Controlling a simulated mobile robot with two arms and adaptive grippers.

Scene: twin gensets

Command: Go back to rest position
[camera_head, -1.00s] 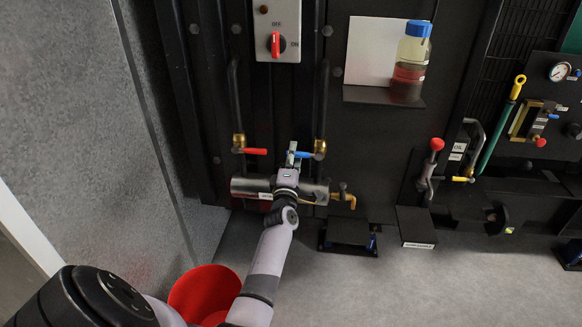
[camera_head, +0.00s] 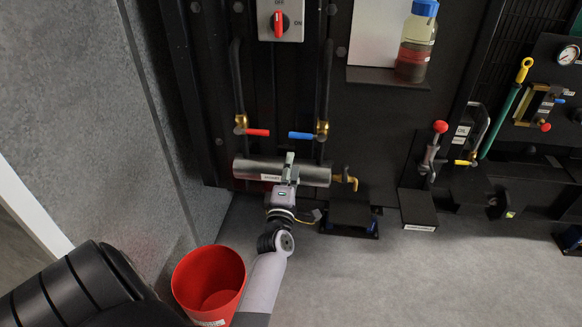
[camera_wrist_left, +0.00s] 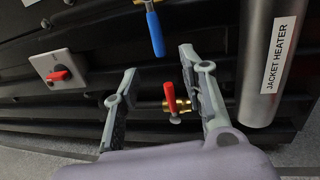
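My left gripper (camera_head: 289,158) is in front of the silver jacket heater cylinder (camera_head: 315,175), its fingers overlapping the cylinder in the head view. In the left wrist view the gripper (camera_wrist_left: 158,62) is open with nothing between its fingertips. There the jacket heater (camera_wrist_left: 270,60) stands to the right of the fingers. A red valve handle (camera_wrist_left: 169,97) shows behind the gap between the fingers, and a blue one (camera_wrist_left: 155,33) beyond the tips. In the head view the red handle (camera_head: 258,132) and blue handle (camera_head: 301,135) both lie sideways above the heater. My right gripper is not in view.
A red bucket (camera_head: 209,285) stands on the floor beside my left forearm. A grey wall (camera_head: 80,100) is at the left. A selector switch (camera_head: 279,20), a shelf with a blue-capped bottle (camera_head: 416,45) and a red-knobbed lever (camera_head: 439,128) are on the black panel. Grey floor is open at lower right.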

